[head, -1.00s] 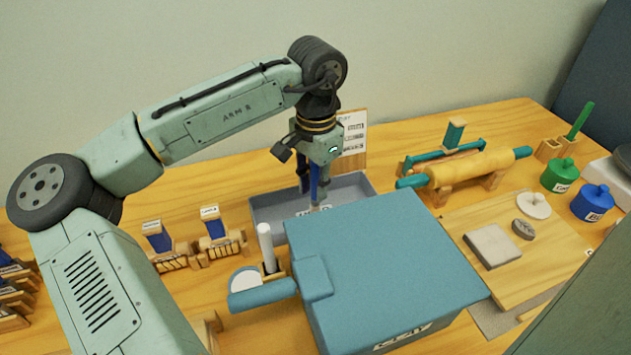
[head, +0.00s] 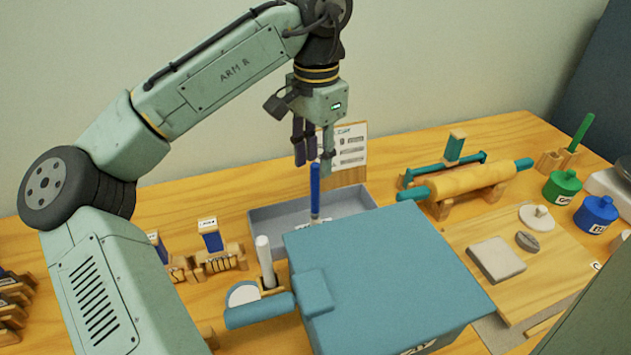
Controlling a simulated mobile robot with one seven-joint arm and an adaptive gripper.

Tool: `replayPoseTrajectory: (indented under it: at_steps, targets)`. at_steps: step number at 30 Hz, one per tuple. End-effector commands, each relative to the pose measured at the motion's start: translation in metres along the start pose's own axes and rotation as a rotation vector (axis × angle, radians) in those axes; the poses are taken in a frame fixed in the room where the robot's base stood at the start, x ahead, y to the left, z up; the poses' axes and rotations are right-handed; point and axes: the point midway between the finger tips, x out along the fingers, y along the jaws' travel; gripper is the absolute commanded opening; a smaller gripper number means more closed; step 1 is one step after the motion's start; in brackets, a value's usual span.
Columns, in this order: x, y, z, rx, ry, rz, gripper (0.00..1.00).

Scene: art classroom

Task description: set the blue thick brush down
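The large teal box (head: 385,265) stands in front of the tray. A white cylinder (head: 264,248) stands left of it. Wooden holders with blue items (head: 212,240) are further left. A rolling pin (head: 470,180) on a stand is to the right. A label card (head: 350,147) is behind.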

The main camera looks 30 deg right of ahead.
Motion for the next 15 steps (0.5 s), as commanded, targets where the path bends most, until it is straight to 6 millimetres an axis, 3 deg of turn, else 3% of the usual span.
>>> replayPoseTrajectory:
  at_steps: [6,15]
  targets:
    - [-0.024,0.0,0.0,0.001,-0.001,0.0,0.33]
    - [-0.028,0.0,0.0,0.001,0.0,0.001,0.33]
